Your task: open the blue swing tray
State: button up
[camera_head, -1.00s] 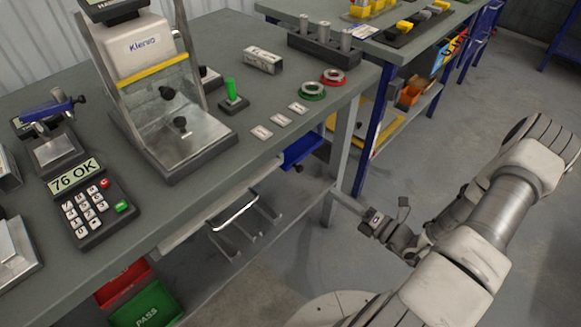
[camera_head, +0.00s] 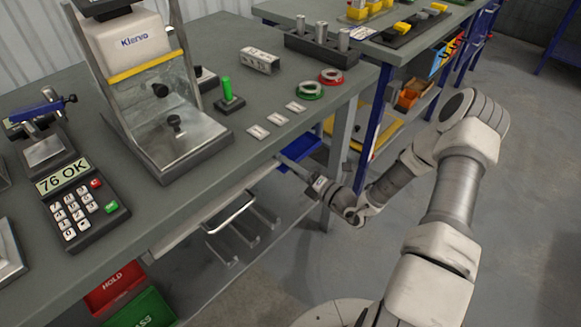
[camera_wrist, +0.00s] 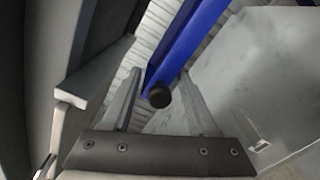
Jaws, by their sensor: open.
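The blue swing tray (camera_head: 300,148) sits under the front edge of the grey workbench, partly hidden by the tabletop. My gripper (camera_head: 286,169) is close to its near end, low beside the bench. In the wrist view the tray shows as a long blue piece (camera_wrist: 188,38) with a round black knob (camera_wrist: 159,95) at its near end. My gripper (camera_wrist: 158,82) is open there, with one finger on each side of the knob. No contact between the fingers and the knob is visible.
A drawer with a metal handle (camera_head: 230,214) hangs under the bench to the left. A grey bench leg (camera_head: 340,135) stands right of the tray. Red and green bins (camera_head: 140,308) are lower left. Open floor lies to the right.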

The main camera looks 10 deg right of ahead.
jog(key=shift+w+a, duration=0.15)
grip_shut()
dwell(1.4)
